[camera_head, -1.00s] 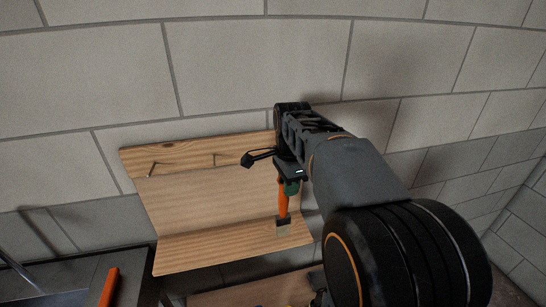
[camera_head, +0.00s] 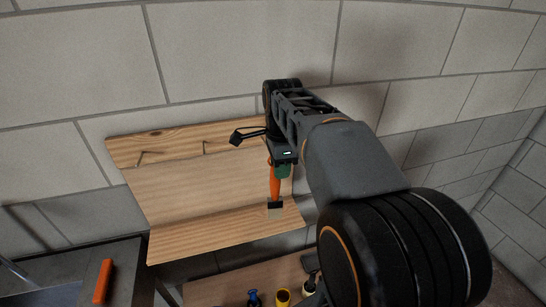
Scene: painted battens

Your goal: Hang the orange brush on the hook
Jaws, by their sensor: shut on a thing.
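The orange brush (camera_head: 274,185) hangs upright from my gripper (camera_head: 281,158), handle up and bristles down, in front of the right part of a wooden board on the wall. The gripper is shut on the green upper part of the brush; its fingers are mostly hidden by my arm. Two thin hooks show on the board's upper strip: a left hook (camera_head: 146,155) and a middle hook (camera_head: 207,148). Both are bare and stand left of the brush. Any hook behind my gripper is hidden.
The wooden board (camera_head: 190,184) has a lower ledge. Below it a wooden surface (camera_head: 215,290) holds a blue item (camera_head: 254,298), a yellow item (camera_head: 283,296) and dark items. An orange bar (camera_head: 103,281) lies on a dark cabinet (camera_head: 70,275) at the lower left.

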